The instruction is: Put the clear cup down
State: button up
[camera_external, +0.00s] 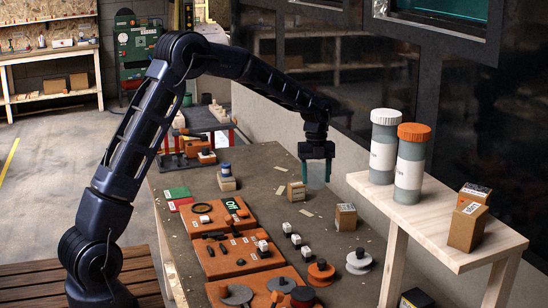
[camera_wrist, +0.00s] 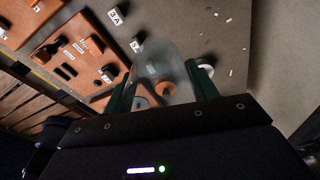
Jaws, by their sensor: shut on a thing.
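The clear cup (camera_wrist: 158,62) is see-through and sits between the two green fingers of my gripper (camera_wrist: 160,90) in the wrist view. My gripper is shut on it. In the external view my gripper (camera_external: 317,160) points down above the far right part of the grey table (camera_external: 265,165), and the cup (camera_external: 316,176) shows faintly between its fingers. The cup looks to be above the tabletop; whether its bottom touches cannot be told.
Orange boards (camera_external: 223,219) with small parts lie on the table's left and front. Small boxes (camera_external: 296,191) (camera_external: 345,217) and several white cubes stand near the cup. Spools (camera_external: 321,272) lie at the front. A wooden side table (camera_external: 440,222) with two tall jars (camera_external: 410,165) stands right.

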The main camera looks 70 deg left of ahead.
jog(key=s+a+n, duration=0.3)
jog(key=a, duration=0.9)
jog(key=s+a+n+t, duration=0.1)
jog(key=s+a+n, duration=0.25)
jog(key=a, duration=0.95)
jog(key=s+a+n, duration=0.2)
jog(key=a+n, duration=0.2)
jog(key=a, duration=0.8)
jog(key=s+a+n+t+y, duration=0.15)
jog(key=s+a+n, duration=0.85)
jog(key=s+a, duration=1.95)
jog(key=f, duration=2)
jog(key=shift+w+a, duration=0.15)
jog(key=shift+a, duration=0.25)
jog(key=shift+f, duration=0.1)
jog(key=o, duration=1)
jog(key=shift+c, duration=0.2)
